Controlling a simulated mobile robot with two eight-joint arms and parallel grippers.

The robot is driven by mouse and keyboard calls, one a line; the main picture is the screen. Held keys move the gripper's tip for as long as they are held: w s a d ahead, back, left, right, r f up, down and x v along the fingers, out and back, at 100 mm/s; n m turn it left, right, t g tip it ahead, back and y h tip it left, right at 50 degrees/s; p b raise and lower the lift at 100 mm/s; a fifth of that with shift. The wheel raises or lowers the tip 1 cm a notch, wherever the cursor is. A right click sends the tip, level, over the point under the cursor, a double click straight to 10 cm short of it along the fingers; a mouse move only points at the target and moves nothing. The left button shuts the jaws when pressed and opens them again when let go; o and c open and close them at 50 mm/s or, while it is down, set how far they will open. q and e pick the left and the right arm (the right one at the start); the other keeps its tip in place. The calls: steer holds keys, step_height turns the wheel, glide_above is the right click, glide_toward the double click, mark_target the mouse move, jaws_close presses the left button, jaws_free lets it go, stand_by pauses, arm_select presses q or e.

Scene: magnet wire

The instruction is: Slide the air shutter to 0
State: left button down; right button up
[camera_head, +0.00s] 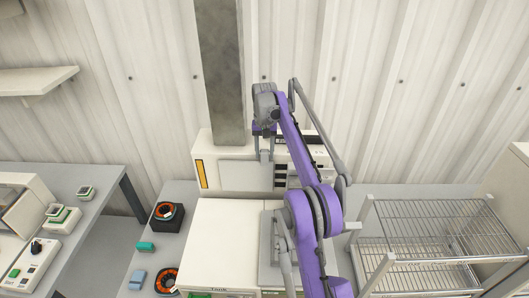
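A white cabinet-like unit (209,148) stands at the back of the bench, under a grey vertical duct (221,65). Its front has a pale grey panel (245,175), a yellow strip at the left and dark slots (280,177) at the right. I cannot tell which part is the air shutter, and no scale or 0 mark is legible. My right gripper (266,157) points down in front of the unit's upper front, near the panel's top right. Its fingertips are small here; I cannot tell whether they touch anything or how far apart they are. My purple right arm hides the unit's right part. My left gripper is not in view.
A second white machine (215,235) stands in front, below my arm. A wire rack (425,240) is at the right. A side bench (100,180) is further left.

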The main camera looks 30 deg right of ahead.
jaws_close()
stand_by(1.1)
